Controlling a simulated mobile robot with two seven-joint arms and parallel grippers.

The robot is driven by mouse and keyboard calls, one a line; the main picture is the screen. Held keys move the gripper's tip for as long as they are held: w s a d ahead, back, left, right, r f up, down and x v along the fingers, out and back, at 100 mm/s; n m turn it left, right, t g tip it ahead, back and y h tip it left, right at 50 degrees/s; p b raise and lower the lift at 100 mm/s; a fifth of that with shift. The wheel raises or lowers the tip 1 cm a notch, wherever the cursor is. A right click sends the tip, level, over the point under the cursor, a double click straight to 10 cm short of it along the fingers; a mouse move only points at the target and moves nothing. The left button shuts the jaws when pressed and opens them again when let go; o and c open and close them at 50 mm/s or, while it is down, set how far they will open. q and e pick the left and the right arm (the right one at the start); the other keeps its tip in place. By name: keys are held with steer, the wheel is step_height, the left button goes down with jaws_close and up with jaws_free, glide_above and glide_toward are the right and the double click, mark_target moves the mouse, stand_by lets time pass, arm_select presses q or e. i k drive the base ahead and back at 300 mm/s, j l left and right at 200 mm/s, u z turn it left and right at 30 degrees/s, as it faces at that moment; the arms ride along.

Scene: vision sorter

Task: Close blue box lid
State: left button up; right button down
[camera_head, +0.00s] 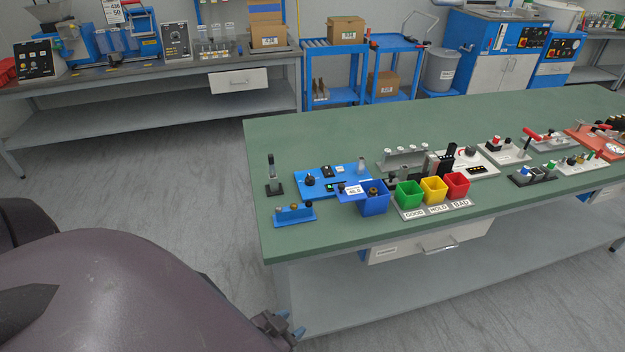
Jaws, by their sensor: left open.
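The blue box (375,204) stands near the front edge of the green table, left of the green bin. Its top is open and a dark, brownish piece (373,190) shows inside. A blue flap (342,195) with a white number label sticks out at the box's left side; it looks like the lid, standing open. My left gripper (291,326) is low at the bottom of the picture, in front of the table and well below and left of the box. It is open, apart from the box, and I see nothing in it. My right gripper is not in view.
Green (409,201), yellow (433,196) and red (457,191) bins stand right of the box. A blue panel with knobs (325,184) lies behind it, and a small blue rack (294,216) stands left. The table's (300,142) back left area is clear.

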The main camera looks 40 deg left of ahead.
mark_target(350, 190)
steer(key=j, duration=1.8)
